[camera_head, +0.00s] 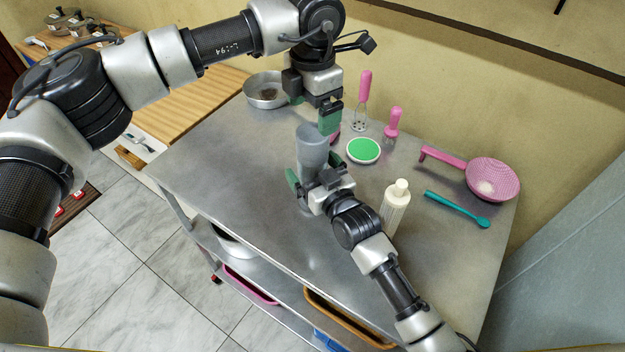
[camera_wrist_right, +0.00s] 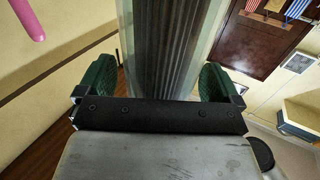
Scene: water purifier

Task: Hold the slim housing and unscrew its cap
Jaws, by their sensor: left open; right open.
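The slim housing (camera_head: 312,165) stands upright on the metal table, a grey-blue cylinder with a wider cap-like top (camera_head: 312,134). In the right wrist view the housing (camera_wrist_right: 165,50) is clear, with a dark ribbed core inside. My right gripper (camera_head: 309,184) is low at the housing, open, with its green fingers (camera_wrist_right: 165,82) on either side of it. Whether they touch it is unclear. My left gripper (camera_head: 314,109) is open just above the cap, fingers pointing down. The housing's base is partly hidden by my right gripper.
A white bottle (camera_head: 395,205) stands close to my right arm. A green-topped round dish (camera_head: 363,150), pink whisk (camera_head: 363,95), pink brush (camera_head: 393,125), pink strainer (camera_head: 492,178), teal utensil (camera_head: 458,208) and metal bowl (camera_head: 266,90) surround it. The table's left front is clear.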

